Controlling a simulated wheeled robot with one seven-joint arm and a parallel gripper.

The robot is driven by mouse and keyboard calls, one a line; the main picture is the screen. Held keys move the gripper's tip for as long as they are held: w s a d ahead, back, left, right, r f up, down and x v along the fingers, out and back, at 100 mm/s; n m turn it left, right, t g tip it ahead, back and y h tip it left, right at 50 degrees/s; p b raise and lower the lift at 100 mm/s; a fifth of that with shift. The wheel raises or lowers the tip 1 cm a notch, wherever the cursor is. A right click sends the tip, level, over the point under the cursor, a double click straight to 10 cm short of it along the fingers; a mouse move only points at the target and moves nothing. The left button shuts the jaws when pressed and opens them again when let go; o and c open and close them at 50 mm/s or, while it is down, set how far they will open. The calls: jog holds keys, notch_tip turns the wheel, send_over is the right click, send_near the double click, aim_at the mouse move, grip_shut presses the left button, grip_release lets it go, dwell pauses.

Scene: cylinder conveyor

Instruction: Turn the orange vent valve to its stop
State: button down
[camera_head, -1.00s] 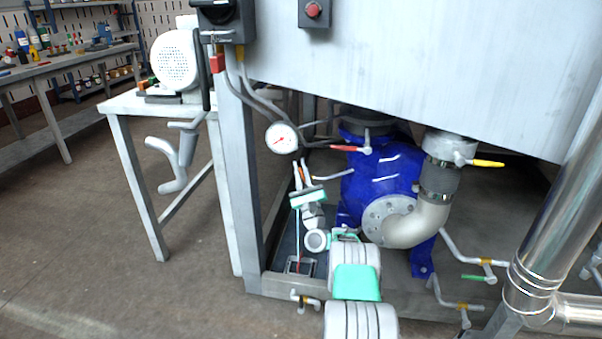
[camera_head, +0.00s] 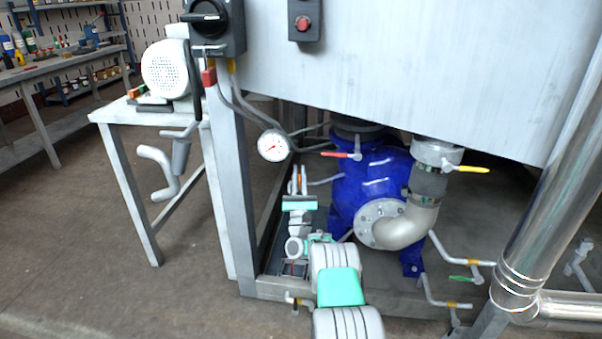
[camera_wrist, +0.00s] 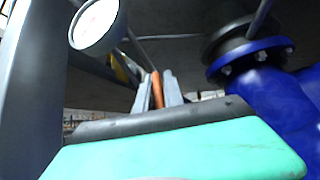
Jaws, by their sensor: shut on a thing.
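The orange vent valve's handle (camera_wrist: 157,90) shows in the wrist view as a narrow upright strip between my two fingers. My gripper (camera_wrist: 160,88) is shut on it. In the head view my gripper (camera_head: 298,180) points up and away, left of the blue pump and below the gauge. Only a small bit of orange (camera_head: 302,184) shows between the fingers there. The valve's body and its stop are hidden behind my gripper or too small to make out.
A white dial gauge (camera_head: 272,146) hangs just above my gripper. The blue pump (camera_head: 350,190) stands close on the right. A grey frame post (camera_head: 228,190) is on the left. Red (camera_head: 340,155), yellow (camera_head: 472,169) and green (camera_head: 462,278) valve handles are to the right.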

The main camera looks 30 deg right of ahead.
aim_at(300, 184)
jog(key=c, duration=1.5)
grip_release()
jog(key=shift+o, duration=0.2)
jog(key=shift+f, duration=0.15)
jog(key=shift+s+a+f+b, duration=0.1)
jog(key=shift+s+f+b, duration=0.2)
jog(key=shift+f+b, duration=0.2)
jog(key=shift+v, duration=3.25)
jog(key=shift+s+r, duration=0.1)
jog(key=shift+r, duration=0.05)
